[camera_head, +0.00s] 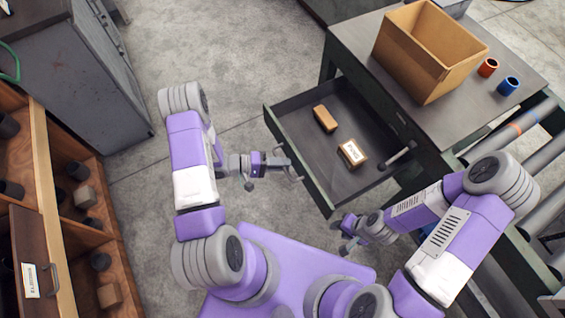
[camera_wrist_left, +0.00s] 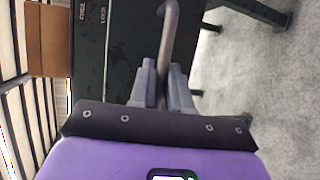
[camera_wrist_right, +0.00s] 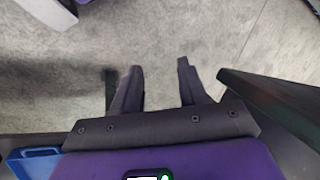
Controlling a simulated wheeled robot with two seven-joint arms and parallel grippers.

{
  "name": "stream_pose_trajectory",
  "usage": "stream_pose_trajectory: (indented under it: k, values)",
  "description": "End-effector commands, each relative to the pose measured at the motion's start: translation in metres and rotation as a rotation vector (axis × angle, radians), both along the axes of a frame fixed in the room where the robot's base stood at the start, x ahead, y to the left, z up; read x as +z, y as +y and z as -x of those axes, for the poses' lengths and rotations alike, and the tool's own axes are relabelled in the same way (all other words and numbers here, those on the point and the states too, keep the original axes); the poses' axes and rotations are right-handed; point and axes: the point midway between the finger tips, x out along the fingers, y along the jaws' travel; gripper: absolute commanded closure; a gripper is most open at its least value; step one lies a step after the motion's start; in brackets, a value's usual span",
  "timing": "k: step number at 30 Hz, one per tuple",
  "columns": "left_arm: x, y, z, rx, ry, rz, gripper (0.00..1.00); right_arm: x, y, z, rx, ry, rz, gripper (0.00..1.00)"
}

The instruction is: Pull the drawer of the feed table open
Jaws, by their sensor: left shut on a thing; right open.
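The feed table (camera_head: 440,110) stands at the upper right in the head view. Its dark drawer (camera_head: 300,100) stands out from the table front, open, with its inside showing. My left gripper (camera_head: 284,164) is at the drawer's front face, shut on the drawer handle (camera_wrist_left: 170,35). In the left wrist view, the grey bar of the handle passes between the fingers (camera_wrist_left: 163,85). My right gripper (camera_head: 347,238) is open and empty beyond the drawer's near corner. Its spread fingers show over bare floor in the right wrist view (camera_wrist_right: 160,75).
In the drawer lie a brown block (camera_head: 325,119) and a block with a white label (camera_head: 352,153). Wooden shelves (camera_head: 45,170) are at left. Floor between is clear.

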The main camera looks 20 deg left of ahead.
Motion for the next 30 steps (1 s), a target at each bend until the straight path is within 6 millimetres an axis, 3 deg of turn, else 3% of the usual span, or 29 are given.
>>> stream_pose_trajectory:
  k: [1,5,14,30]
  values:
    - [0.0,0.0,0.0,0.0,0.001,0.0,0.81,0.0,0.0,0.0,0.0,0.0,0.0,0.57]
    - [0.0,0.0,0.0,0.0,0.002,0.0,0.62,0.0,0.0,0.0,0.0,0.0,0.0,0.57]
    - [0.0,0.002,0.001,0.002,0.002,0.0,0.62,0.001,0.0,0.0,0.0,0.0,0.0,0.57]
    - [0.013,0.064,0.032,0.002,0.001,-0.001,0.62,0.015,0.0,0.0,0.0,0.0,0.0,0.57]
